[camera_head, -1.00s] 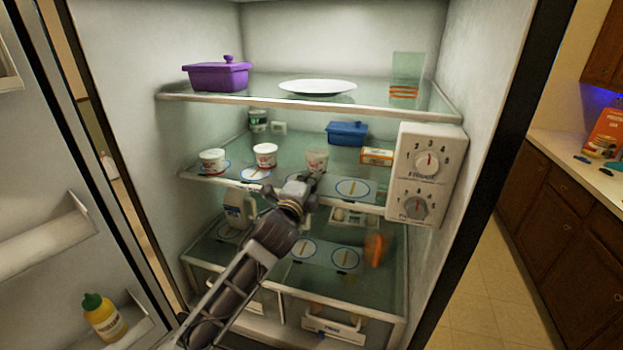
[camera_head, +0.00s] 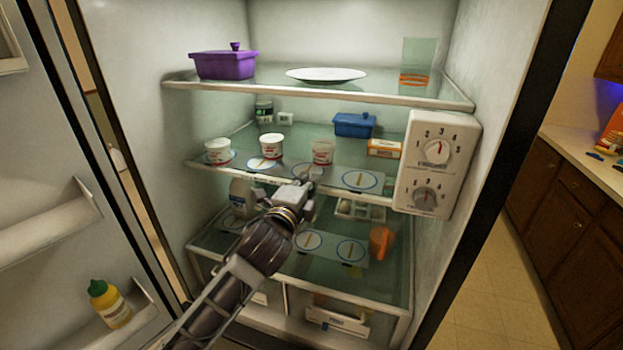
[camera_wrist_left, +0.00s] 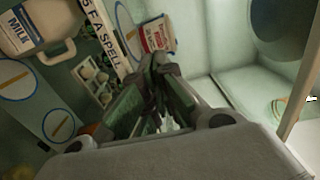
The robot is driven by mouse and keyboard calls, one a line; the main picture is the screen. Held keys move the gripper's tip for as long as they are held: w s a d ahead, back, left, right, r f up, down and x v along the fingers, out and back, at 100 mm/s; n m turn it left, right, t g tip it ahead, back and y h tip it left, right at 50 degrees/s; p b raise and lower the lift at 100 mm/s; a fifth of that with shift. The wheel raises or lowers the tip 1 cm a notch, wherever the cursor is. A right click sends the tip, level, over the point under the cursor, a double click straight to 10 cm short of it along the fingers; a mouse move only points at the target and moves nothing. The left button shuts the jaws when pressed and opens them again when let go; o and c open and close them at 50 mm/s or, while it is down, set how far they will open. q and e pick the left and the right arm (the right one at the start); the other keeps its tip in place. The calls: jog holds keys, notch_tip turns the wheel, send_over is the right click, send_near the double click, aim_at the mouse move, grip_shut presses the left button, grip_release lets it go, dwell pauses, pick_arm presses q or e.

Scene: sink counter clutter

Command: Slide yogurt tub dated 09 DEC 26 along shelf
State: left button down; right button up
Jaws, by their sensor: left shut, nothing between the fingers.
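Three small white yogurt tubs with red print stand upright on the middle glass shelf (camera_head: 215,171): a left tub (camera_head: 218,151), a middle tub (camera_head: 272,147) and a right tub (camera_head: 322,153). I cannot read a date on any of them. My left gripper (camera_head: 304,184) is shut and empty, at the shelf's front edge, just in front of and below the right tub, apart from it. In the left wrist view the shut fingers (camera_wrist_left: 160,68) point towards one tub (camera_wrist_left: 158,36), which stands beyond them. My right gripper is not in view.
Blue-ringed ovals (camera_head: 362,180) mark the shelf front. A blue box (camera_head: 354,125) and small carton (camera_head: 384,149) stand right of the tubs. A dial panel (camera_head: 436,165) bounds the right. Below are a milk jug (camera_wrist_left: 40,27) and egg tray (camera_wrist_left: 95,80).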

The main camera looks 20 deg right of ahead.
pick_arm(q)
jog(key=shift+b+v, duration=0.3)
jog(key=shift+v, duration=1.45)
